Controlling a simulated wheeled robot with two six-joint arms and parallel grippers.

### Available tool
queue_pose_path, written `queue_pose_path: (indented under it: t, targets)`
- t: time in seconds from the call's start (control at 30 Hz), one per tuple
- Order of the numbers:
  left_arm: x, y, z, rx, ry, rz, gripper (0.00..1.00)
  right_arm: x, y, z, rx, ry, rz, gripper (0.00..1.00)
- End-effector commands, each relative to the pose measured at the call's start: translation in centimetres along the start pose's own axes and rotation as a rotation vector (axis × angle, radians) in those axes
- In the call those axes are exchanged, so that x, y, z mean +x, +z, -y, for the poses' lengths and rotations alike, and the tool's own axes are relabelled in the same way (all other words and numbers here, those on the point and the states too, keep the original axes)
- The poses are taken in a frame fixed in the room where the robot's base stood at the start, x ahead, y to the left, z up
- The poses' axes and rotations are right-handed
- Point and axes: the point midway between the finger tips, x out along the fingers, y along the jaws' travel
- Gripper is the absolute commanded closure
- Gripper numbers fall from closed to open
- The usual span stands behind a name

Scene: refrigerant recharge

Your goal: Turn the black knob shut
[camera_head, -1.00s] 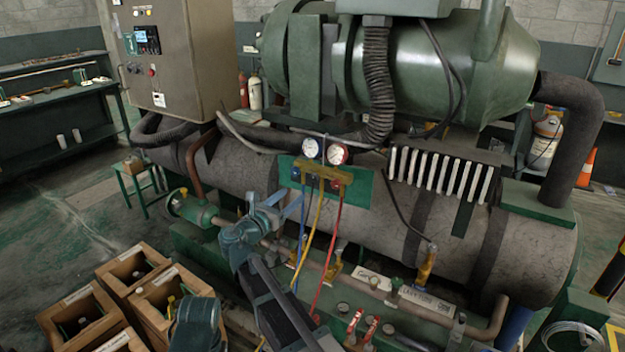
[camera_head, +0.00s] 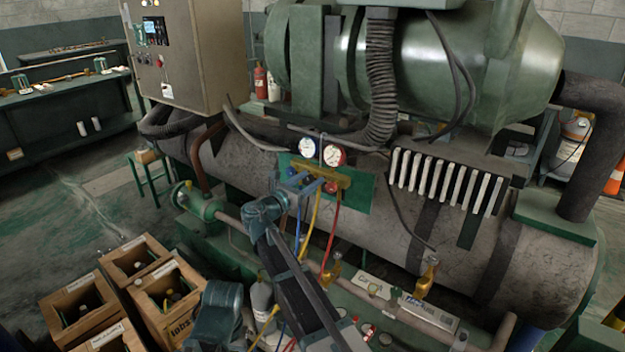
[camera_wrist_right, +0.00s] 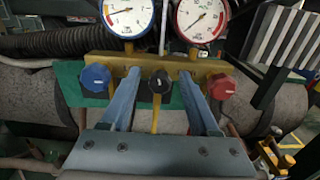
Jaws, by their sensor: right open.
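The black knob (camera_wrist_right: 159,82) is the middle one of three on a brass manifold (camera_wrist_right: 200,68), in the right wrist view. A blue knob (camera_wrist_right: 96,78) is left of it and a red knob (camera_wrist_right: 222,87) right of it. My right gripper (camera_wrist_right: 159,76) is open, with one finger on each side of the black knob and a visible gap to each. In the head view my right gripper (camera_head: 301,182) is at the manifold; I cannot clearly make out the black knob there. My left gripper is not in view.
Two gauges (camera_wrist_right: 129,15) sit above the manifold. Yellow, blue and red hoses (camera_head: 329,238) hang below it near my right arm. A large grey cylinder (camera_head: 400,200) lies behind. Wooden crates (camera_head: 168,285) stand at lower left.

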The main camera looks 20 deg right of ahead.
Motion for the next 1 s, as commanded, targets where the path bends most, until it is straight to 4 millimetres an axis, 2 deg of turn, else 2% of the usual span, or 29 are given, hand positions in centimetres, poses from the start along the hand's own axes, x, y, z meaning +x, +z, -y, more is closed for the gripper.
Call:
queue_pose_path:
  t: [0.07,0.4,0.77,1.0]
  targets:
    - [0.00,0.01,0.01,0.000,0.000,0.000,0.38,-0.01,0.00,0.01,0.000,0.000,0.000,0.38]
    - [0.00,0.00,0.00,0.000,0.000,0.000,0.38,-0.02,0.00,0.02,0.000,0.000,0.000,0.99]
    - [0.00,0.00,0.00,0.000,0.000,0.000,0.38,-0.03,0.00,0.02,0.021,0.000,0.000,1.00]
    - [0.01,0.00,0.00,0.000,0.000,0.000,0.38,-0.04,-0.01,0.05,0.145,0.000,0.000,1.00]
